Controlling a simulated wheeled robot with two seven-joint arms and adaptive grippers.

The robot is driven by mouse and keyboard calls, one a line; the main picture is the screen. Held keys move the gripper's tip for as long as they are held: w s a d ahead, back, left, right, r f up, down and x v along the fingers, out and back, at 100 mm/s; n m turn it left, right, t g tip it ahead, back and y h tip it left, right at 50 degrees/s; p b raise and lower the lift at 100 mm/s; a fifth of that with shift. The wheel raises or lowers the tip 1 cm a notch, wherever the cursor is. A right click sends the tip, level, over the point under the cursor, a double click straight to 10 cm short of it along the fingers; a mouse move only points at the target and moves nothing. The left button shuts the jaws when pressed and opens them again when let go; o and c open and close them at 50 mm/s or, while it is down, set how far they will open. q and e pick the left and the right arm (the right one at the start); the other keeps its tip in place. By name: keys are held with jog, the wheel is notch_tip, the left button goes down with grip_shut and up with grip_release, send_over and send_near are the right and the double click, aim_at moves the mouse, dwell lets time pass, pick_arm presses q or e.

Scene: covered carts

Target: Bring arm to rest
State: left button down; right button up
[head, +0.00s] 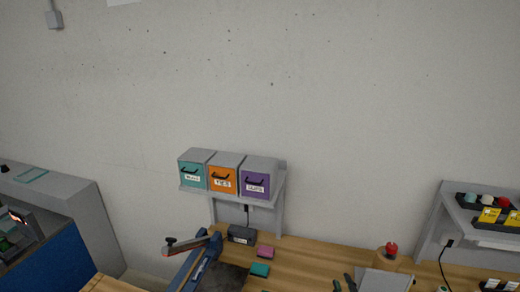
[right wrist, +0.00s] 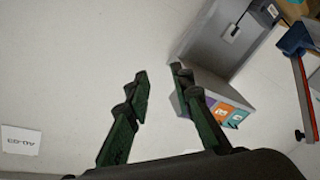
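My left gripper and left arm do not show in either view.
Teal, orange and purple drawers (head: 223,181) sit on a wall shelf above the wooden bench (head: 315,257). A blue tool with a red bar (head: 190,243) stands at the bench's left. Pink (head: 266,252) and teal (head: 260,270) blocks lie nearby. A shelf (head: 452,207) is right.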

jog(key=s+d+f+m+g+h, duration=0.4)
jog(key=d+f, duration=0.3)
jog(key=f, duration=0.4)
jog(key=s+d+f+m+g, duration=0.1)
jog(key=s+f+g, duration=0.1)
jog(key=s+f, duration=0.3)
jog(key=s+d+f+m+g+y, duration=0.1)
jog(key=s+f+m+g, duration=0.1)
jog(key=s+f, duration=0.3)
jog(key=s+d+f+m+g, duration=0.1)
jog(key=s+f+g, duration=0.2)
jog(key=s+f, duration=0.2)
jog(key=shift+s+d+g+y, duration=0.2)
jog(key=shift+s+g+y, duration=0.1)
jog(key=shift+s, duration=0.75)
jog(key=s+f+m+g, duration=0.1)
jog(key=s+f+g, duration=0.2)
jog(key=s, duration=0.4)
notch_tip(320, 180, down, 32)
jog(key=s+a+g+y+b, duration=0.1)
jog(key=s+a+b, duration=0.1)
jog(key=b, duration=0.2)
jog(key=s+f+g+b, duration=0.1)
jog(key=s+f+b, duration=0.2)
jog(key=s+f, duration=1.6)
notch_tip(320, 180, down, 4)
jog(key=shift+s+f+n+g+y, duration=0.15)
jog(key=shift+s+n+g+y, duration=0.15)
jog(key=shift+s+n, duration=0.1)
jog(key=shift+a, duration=0.1)
